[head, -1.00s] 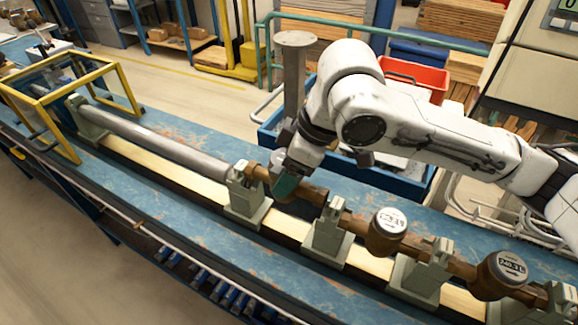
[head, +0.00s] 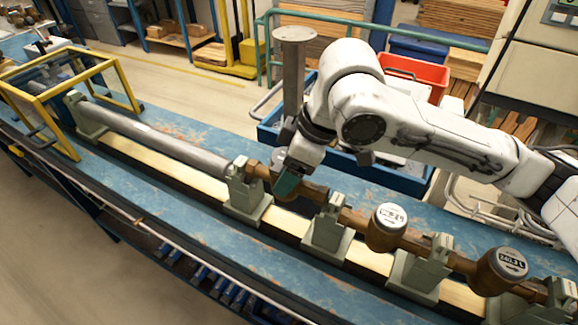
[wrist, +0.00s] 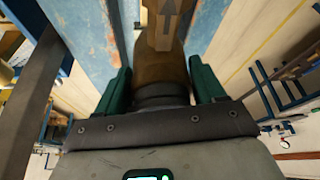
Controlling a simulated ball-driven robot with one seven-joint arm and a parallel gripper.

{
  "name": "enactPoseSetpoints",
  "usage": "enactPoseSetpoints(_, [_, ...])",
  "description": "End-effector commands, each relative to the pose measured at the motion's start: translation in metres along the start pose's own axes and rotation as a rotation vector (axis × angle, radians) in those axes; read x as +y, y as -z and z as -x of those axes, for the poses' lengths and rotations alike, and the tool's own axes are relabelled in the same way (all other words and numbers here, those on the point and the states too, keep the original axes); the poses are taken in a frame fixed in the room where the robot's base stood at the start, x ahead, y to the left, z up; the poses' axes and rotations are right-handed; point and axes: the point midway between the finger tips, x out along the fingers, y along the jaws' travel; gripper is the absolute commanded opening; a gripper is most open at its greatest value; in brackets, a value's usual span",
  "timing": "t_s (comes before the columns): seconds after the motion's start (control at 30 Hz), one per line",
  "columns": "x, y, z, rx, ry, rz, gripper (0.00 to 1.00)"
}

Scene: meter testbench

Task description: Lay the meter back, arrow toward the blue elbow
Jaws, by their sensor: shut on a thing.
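My gripper (head: 288,185) is at the bench line, between the first two clamp stands right of the long grey pipe. In the wrist view its green fingers (wrist: 165,88) are shut on the brown brass meter (wrist: 160,66), one on each side. An arrow (wrist: 170,18) on the meter's body points up, away from the gripper, in that view. I cannot make out a blue elbow.
Two more brass meters with round displays, the nearer one (head: 390,222) and the right one (head: 500,268), sit in line among grey-green clamp stands (head: 325,235). A yellow frame (head: 60,110) stands at the left. A grey post (head: 293,75) rises behind the gripper. A red bin (head: 415,75) is behind.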

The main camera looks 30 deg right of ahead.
Motion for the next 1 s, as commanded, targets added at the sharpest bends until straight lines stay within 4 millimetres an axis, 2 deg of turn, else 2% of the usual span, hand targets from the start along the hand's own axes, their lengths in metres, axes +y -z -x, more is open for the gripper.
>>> enactPoseSetpoints(1.0, [0.0002, -0.0008, -0.0036, -0.001, -0.006, -0.001, 0.0])
